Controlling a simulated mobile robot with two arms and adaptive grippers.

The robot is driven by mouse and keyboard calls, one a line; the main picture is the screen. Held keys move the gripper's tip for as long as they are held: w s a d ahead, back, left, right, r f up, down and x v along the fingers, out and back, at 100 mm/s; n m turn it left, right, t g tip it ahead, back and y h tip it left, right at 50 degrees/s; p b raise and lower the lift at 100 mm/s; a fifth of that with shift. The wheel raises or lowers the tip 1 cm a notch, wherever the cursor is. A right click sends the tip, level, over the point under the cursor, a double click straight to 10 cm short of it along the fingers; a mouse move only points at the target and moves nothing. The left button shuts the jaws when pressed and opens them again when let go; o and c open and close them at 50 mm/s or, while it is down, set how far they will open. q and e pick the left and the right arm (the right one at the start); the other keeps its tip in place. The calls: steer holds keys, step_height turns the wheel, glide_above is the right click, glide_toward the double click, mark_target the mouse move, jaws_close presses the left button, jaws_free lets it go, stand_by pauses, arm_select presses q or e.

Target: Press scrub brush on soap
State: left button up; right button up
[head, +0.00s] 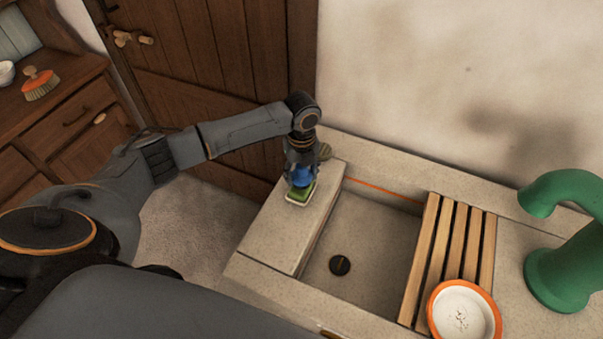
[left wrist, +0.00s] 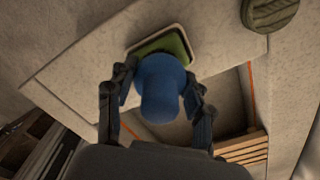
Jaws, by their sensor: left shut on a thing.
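My left gripper (head: 300,166) is shut on a blue scrub brush (head: 301,177). In the left wrist view, the brush's blue rounded body (left wrist: 160,88) sits between the two fingers. The green soap (head: 299,193) lies in a pale rimmed dish (head: 290,202) on the stone ledge left of the sink. The brush is right over the soap and covers part of it. The soap's far part (left wrist: 172,44) shows beyond the brush in the wrist view. I cannot tell whether the brush's underside touches the soap. My right gripper is not in view.
A grey-green ribbed round object (head: 325,151) lies on the ledge behind the dish. The sink basin (head: 375,245) is empty. A wooden slatted rack (head: 433,245), an orange-rimmed bowl (head: 463,312) and a green tap (head: 560,262) are right. Another brush (head: 40,84) sits on the left cabinet.

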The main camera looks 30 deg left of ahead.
arm_select(q)
steer(key=shift+f, duration=0.5)
stand_by(0.5)
steer(key=shift+f, duration=0.1)
stand_by(1.6)
step_height(320, 180, up, 7)
steer(key=p, duration=0.7)
stand_by(0.5)
stand_by(0.4)
